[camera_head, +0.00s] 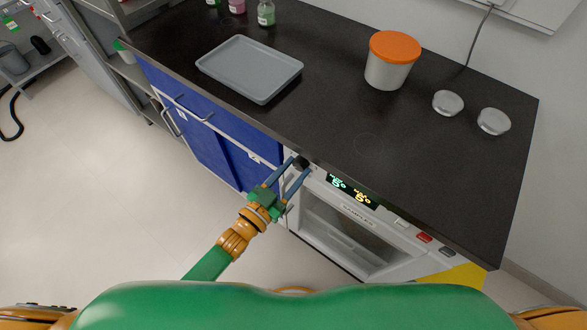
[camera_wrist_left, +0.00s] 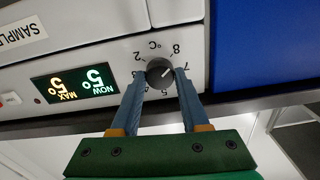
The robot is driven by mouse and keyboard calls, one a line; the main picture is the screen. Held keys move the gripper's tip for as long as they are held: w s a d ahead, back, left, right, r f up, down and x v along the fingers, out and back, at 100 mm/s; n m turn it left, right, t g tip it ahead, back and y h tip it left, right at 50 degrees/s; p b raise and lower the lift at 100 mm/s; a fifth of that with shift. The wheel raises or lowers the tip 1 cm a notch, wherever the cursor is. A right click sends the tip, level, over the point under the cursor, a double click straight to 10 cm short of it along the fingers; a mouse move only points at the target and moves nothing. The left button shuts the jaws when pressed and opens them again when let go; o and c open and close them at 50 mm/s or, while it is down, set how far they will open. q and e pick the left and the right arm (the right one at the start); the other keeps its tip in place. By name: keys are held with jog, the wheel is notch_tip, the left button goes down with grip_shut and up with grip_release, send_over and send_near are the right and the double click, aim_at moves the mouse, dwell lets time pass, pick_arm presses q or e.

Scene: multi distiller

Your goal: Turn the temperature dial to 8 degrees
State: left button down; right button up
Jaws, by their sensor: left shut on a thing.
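The temperature dial (camera_head: 301,161) is a small dark round knob on the white front panel under the counter. It also shows in the left wrist view (camera_wrist_left: 159,71), ringed by printed numbers up to 8 and a °C sign. A pale mark on its face slants to the upper right there; I cannot tell its exact reading. My left gripper (camera_head: 299,170) has its blue fingers on either side of the knob, shut on it. The lit display (camera_wrist_left: 75,83) beside it shows 5° for NOW and 5° for MAX, upside down. My right gripper is not in view.
The dial sits just below the edge of the black counter (camera_head: 330,95). A grey tray (camera_head: 250,68), an orange-lidded tub (camera_head: 390,62) and two glass dishes stand on top. Blue cabinet doors (camera_head: 200,130) are left of the dial. A glass-fronted unit (camera_head: 345,235) is below the display.

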pick_arm(q)
jog(key=shift+r+n, duration=0.1)
jog(key=shift+n, duration=0.5)
jog(key=shift+c, duration=2)
grip_release()
jog(key=v, duration=0.7)
